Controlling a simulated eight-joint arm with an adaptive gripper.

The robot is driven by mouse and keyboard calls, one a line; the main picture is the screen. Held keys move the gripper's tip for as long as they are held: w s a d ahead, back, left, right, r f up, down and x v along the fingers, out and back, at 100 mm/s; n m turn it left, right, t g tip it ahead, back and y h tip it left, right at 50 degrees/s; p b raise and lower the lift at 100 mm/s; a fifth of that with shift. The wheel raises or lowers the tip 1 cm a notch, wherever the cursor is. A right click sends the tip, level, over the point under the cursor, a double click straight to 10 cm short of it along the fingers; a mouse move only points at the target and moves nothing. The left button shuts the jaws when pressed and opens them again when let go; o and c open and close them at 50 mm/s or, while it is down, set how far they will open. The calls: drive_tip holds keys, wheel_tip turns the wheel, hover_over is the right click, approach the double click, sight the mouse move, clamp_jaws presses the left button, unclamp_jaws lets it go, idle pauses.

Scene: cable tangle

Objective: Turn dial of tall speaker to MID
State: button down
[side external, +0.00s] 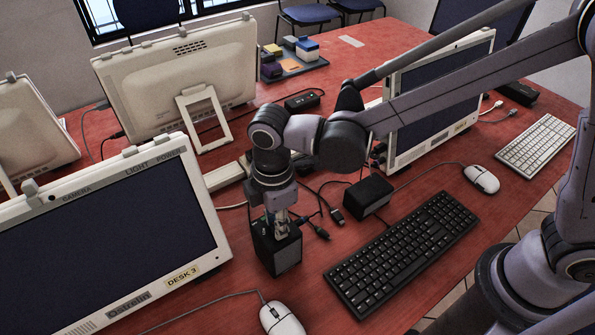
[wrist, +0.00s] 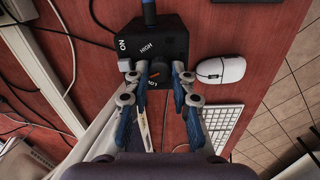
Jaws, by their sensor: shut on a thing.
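The tall speaker (side external: 277,250) is a black upright box with a grey front, standing on the red desk beside the DESK 3 monitor. Its black top (wrist: 172,45) shows in the wrist view with the labels ON, HIGH and a partly covered LOW. My gripper (side external: 281,228) points down onto this top. In the wrist view, my gripper (wrist: 160,75) has its two fingertips on either side of the dial, shut on it. The dial is mostly hidden between the fingers, and I cannot tell clearly which label it points to.
A shorter black box (side external: 369,194) stands to the right, with loose cables and plugs (side external: 318,230) between. A black keyboard (side external: 402,250), a white mouse (side external: 281,319) and the DESK 3 monitor (side external: 110,240) are close by. A blue plug (wrist: 149,12) is at the speaker's far edge.

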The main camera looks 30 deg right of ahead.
drive_tip(key=shift+m, duration=1.9)
drive_tip(key=c, duration=1.1)
unclamp_jaws()
drive_tip(key=shift+r, duration=4)
